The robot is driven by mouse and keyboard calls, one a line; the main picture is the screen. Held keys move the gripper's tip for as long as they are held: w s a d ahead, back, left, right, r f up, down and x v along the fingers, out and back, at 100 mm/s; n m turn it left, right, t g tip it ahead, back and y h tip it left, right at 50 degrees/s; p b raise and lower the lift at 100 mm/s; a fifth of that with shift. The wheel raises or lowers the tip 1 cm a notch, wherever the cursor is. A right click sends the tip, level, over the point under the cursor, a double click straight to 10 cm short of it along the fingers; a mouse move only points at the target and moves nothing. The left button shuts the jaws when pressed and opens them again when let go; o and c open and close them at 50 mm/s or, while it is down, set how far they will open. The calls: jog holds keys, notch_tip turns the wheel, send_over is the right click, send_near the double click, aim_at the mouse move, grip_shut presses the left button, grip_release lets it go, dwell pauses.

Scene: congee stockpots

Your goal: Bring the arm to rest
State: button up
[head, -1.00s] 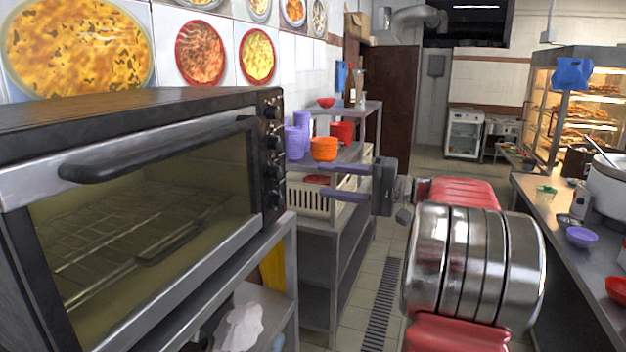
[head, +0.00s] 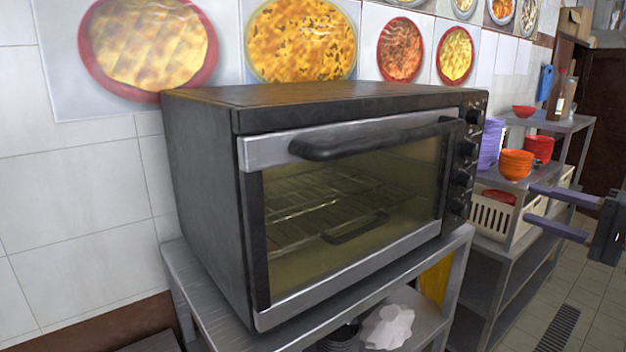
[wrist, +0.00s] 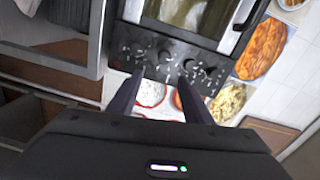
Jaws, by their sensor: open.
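My gripper (head: 560,212) shows at the right edge of the head view, its two dark fingers apart and pointing left. Nothing is between the fingers. In that view it appears in front of the metal shelf unit, to the right of the oven (head: 345,205). In the wrist view, the two fingers (wrist: 160,98) reach up from the bottom, apart and empty. Beyond them is the oven's knob panel (wrist: 170,58). I cannot tell the exact gap between fingers and panel.
The oven stands shut on a metal stand (head: 205,290). Orange bowls (head: 516,164), purple stacked items (head: 490,144) and a cream basket (head: 492,215) are on the shelves behind my gripper. A floor drain (head: 558,328) lies at lower right, with open tiled floor around it.

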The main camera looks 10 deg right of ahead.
notch_tip(320, 180, down, 11)
jog(key=s+m+g+h, duration=0.2)
jog(key=m+g, duration=0.1)
jog(key=s+a+f+n+g+h, duration=0.15)
jog(key=s+a+f+g, duration=0.3)
jog(key=a+f, duration=0.55)
jog(key=s+a+n+h, duration=0.1)
jog(key=s+a+n, duration=0.3)
jog(key=a, duration=0.5)
jog(key=s+a+n+g+h, duration=0.1)
jog(key=s+a+n, duration=0.3)
jog(key=a, duration=0.5)
jog(key=s+a+n+g+h, duration=0.1)
jog(key=s+a+n+h, duration=0.2)
jog(key=a, duration=0.6)
jog(key=shift+s+a+r+n, duration=0.15)
jog(key=shift+s+n, duration=0.3)
jog(key=shift+s, duration=0.5)
